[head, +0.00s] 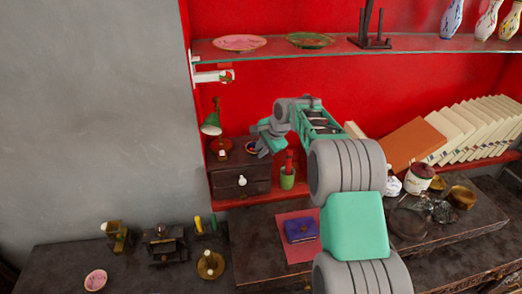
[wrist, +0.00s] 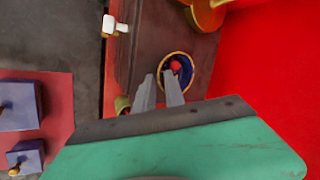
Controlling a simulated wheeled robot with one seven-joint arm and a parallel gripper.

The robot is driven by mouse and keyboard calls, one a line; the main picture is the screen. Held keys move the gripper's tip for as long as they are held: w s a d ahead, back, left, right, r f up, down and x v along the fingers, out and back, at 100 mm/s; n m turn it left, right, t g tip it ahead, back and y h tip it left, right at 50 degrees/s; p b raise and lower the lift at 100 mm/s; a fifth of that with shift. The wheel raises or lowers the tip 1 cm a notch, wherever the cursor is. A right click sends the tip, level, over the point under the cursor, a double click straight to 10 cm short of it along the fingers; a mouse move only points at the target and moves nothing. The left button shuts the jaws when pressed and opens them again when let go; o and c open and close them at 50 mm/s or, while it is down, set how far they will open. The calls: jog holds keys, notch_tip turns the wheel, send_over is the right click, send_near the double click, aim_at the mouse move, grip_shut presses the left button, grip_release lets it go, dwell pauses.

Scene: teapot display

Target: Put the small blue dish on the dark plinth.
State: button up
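The small blue dish (wrist: 186,75) has a gold rim and a red patch in its middle. It sits on top of a dark brown drawer chest (head: 240,182); it also shows beside my gripper in the head view (head: 250,148). My gripper (wrist: 157,77) has its two fingers apart, with a narrow gap and nothing visibly held. The right finger overlaps the dish's left edge in the wrist view, and the left finger is just outside it. I cannot tell whether they touch it. I cannot tell for sure which dark thing is the plinth; a dark block-like piece (head: 165,244) stands on the left table.
A green cup with red items (head: 287,178) is right of the chest. A purple box (head: 300,230) lies on a red mat. A glass shelf (head: 340,50) runs above my arm.

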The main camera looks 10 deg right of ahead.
jog(key=b+v, duration=0.2)
jog(key=v, duration=1)
jog(key=s+a+r+n+h, duration=0.1)
jog(key=s+a+n, duration=0.15)
jog(key=s, duration=0.45)
jog(key=s+a+r+n, duration=0.1)
jog(key=s+r+n, duration=0.15)
jog(key=s, duration=0.45)
jog(key=s+f+n+h, duration=0.1)
jog(key=s+f+n, duration=0.3)
jog(key=s, duration=0.5)
jog(key=s+f+n+h, duration=0.1)
jog(key=s+f+n, duration=0.2)
jog(key=s, duration=0.5)
jog(key=shift+s+d+f+n+g, duration=0.3)
jog(key=shift+s+d+f+n, duration=0.15)
jog(key=shift+f, duration=0.4)
